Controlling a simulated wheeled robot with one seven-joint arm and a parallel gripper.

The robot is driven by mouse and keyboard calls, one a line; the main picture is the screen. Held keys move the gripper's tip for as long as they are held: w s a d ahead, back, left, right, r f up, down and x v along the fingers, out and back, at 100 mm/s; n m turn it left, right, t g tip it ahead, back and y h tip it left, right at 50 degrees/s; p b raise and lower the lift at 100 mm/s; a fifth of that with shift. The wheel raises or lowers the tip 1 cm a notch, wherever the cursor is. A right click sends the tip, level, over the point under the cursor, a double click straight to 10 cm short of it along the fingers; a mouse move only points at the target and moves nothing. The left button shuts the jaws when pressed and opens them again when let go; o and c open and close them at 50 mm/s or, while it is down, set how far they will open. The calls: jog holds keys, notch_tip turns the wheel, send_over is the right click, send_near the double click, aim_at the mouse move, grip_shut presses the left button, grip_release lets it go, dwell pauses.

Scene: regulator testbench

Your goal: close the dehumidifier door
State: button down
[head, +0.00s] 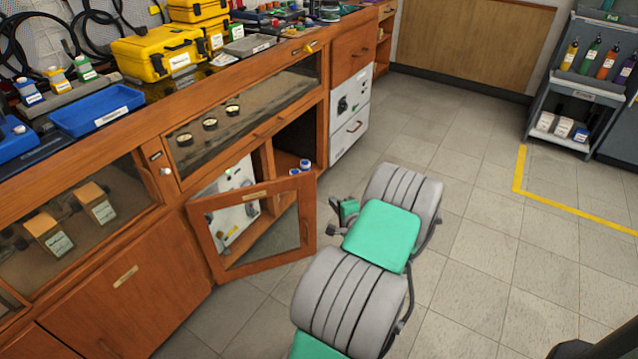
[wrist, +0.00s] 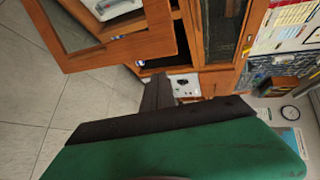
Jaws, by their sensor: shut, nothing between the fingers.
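The dehumidifier door (head: 307,222) is a wooden frame with a glass pane and a small label on its top rail. It stands swung open from the lower cabinet, out over the floor. In the wrist view the wooden door frame (wrist: 112,54) shows at the upper left, rotated. My gripper (head: 336,206) is shut and empty, a short way to the right of the door's free edge and apart from it. Its dark fingers (wrist: 158,92) also show in the wrist view.
Inside the open compartment is a white panelled unit (head: 238,212); small blue-and-white jars (head: 305,165) sit on the shelf beside it. The wooden workbench (head: 205,93) runs along the left. Tiled floor (head: 465,180) lies clear to the right.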

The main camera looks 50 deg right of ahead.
jog(key=b, duration=0.2)
send_near(315, 179)
notch_tip(315, 179, down, 2)
jog(key=w+d, duration=0.1)
jog(key=w, duration=0.1)
jog(key=shift+w+d+b, duration=0.3)
jog(key=shift+w+d, duration=0.3)
jog(key=shift+w, duration=0.2)
jog(key=shift+w+d+b, duration=0.25)
jog(key=shift+w+d, duration=0.35)
jog(key=shift+w, duration=0.2)
